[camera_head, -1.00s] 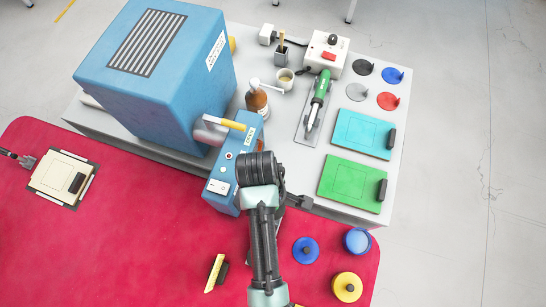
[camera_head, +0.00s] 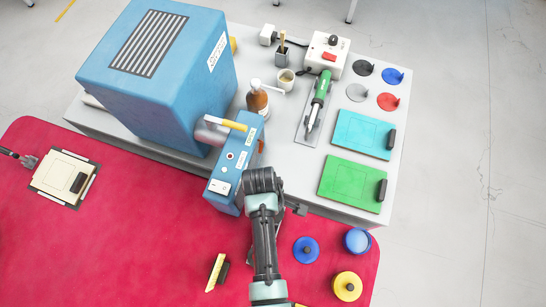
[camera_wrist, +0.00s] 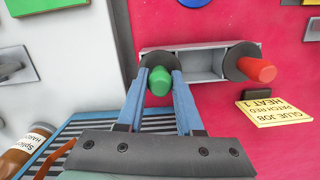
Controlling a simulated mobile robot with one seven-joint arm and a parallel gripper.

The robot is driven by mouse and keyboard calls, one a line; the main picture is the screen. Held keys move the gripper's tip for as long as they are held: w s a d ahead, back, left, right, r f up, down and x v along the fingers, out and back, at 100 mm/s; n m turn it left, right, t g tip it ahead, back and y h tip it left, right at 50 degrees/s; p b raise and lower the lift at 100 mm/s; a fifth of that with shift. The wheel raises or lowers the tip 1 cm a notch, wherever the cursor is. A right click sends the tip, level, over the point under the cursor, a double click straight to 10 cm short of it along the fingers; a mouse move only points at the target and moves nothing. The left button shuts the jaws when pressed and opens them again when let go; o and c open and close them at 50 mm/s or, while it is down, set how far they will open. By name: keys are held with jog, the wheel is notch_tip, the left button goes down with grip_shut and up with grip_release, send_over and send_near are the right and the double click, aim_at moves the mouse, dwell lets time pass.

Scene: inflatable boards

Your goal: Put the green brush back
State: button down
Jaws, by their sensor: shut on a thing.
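In the wrist view, a green brush (camera_wrist: 160,82) shows as a short green handle end against a dark grey disc. My gripper (camera_wrist: 162,74) is shut on it, with one blue finger on each side. The brush is over the left part of a grey metal rack (camera_wrist: 200,62); whether it rests in the rack cannot be told. A red-handled brush (camera_wrist: 256,70) with a similar dark disc is at the rack's right end. In the head view my wrist (camera_head: 262,180) is beside the blue control box, and the brush and rack are hidden there.
The blue control box (camera_head: 237,160) and large blue machine (camera_head: 155,75) are to the left in the head view. A brown bottle (camera_head: 257,100) stands behind. Green (camera_head: 350,182) and turquoise (camera_head: 362,134) plates lie right.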

jog(key=shift+f, duration=0.45)
jog(key=c, duration=0.6)
grip_release()
jog(key=shift+o, duration=0.2)
jog(key=shift+r, duration=0.1)
